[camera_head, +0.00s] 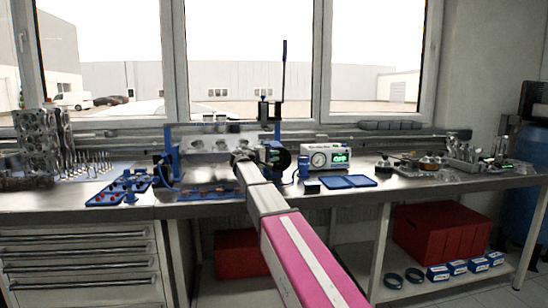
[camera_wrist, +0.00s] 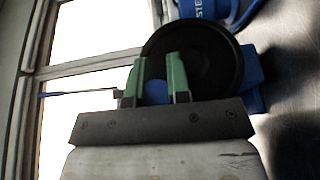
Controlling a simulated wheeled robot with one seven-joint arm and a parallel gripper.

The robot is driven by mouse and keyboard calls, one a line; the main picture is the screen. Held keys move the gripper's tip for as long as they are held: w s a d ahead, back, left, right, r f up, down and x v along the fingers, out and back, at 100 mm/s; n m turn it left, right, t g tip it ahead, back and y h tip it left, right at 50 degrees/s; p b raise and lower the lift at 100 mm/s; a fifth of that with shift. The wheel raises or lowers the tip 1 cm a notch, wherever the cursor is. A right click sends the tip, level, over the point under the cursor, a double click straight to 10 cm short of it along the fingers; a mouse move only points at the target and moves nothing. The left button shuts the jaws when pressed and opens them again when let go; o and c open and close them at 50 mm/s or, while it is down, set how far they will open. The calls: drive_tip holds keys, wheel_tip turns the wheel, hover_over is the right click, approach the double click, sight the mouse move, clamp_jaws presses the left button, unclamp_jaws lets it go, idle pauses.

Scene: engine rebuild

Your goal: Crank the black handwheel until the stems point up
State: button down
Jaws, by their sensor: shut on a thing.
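The black handwheel (camera_wrist: 212,58) is a dark round disc in front of my gripper in the wrist view. It also shows in the head view (camera_head: 282,157) at the right end of a blue stand. My gripper (camera_wrist: 158,64) has two green fingers standing over the wheel's left part, and it is shut on the handwheel; the exact contact is hard to see. A blue piece shows low between the fingers. A grey metal block (camera_head: 208,146) is held in the stand left of the wheel. I cannot make out which way its stems point.
A white gauge box (camera_head: 327,158) stands right of the stand, with a blue tray (camera_head: 347,182) in front. Another blue tray (camera_head: 120,190) with red parts lies to the left. A tall blue lever (camera_head: 284,70) rises behind the wheel. Windows are behind the bench.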

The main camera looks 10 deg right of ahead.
drive_tip(key=shift+d+r+m+g+y, duration=0.25)
drive_tip(key=shift+d+m+y, duration=0.35)
drive_tip(key=shift+y, duration=1.1)
drive_tip(key=shift+d+r+m+g+y, duration=0.1)
drive_tip(key=shift+d+m+g+y, duration=0.45)
drive_tip(key=shift+y, duration=1.15)
drive_tip(key=shift+d+r+m+g+y, duration=0.1)
drive_tip(key=shift+d+r+m+y, duration=0.2)
drive_tip(key=shift+d+y, duration=0.95)
drive_tip(key=shift+a+f+y, duration=0.15)
drive_tip(key=shift+a+y, duration=0.3)
drive_tip(key=shift+y, duration=0.1)
drive_tip(key=c, duration=1.1)
unclamp_jaws()
